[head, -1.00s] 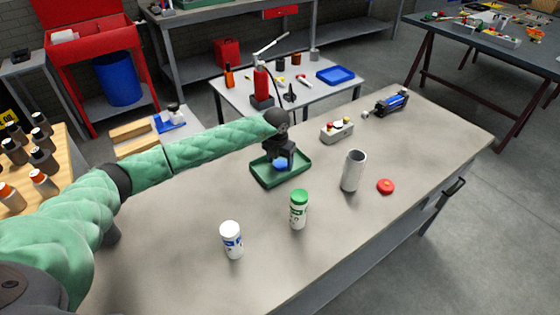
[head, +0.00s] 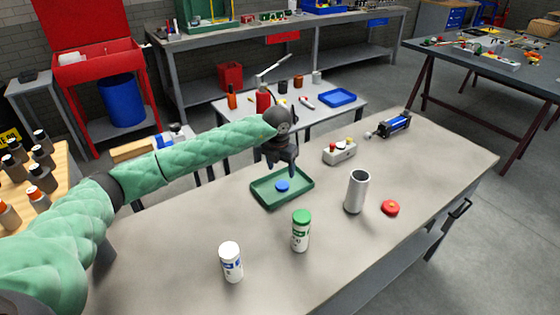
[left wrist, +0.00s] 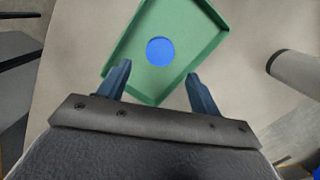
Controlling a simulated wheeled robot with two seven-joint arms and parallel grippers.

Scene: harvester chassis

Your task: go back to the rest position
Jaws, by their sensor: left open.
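My left gripper (head: 281,166) is open and empty above the back part of a green tray (head: 300,201). A blue disc (head: 282,187) lies in the tray, clear of the fingers. In the left wrist view, the open fingers (left wrist: 157,85) stand apart, with the tray (left wrist: 205,57) and the blue disc (left wrist: 161,51) beyond them. My left arm in its green sleeve reaches across from the left. My right gripper is not in view.
On the workbench (head: 190,260) stand a white bottle with a white cap (head: 231,263), a green-capped bottle (head: 300,232) and a grey tube (head: 356,192). A red disc (head: 390,208), a button box (head: 339,152) and a blue cylinder device (head: 395,124) lie to the right.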

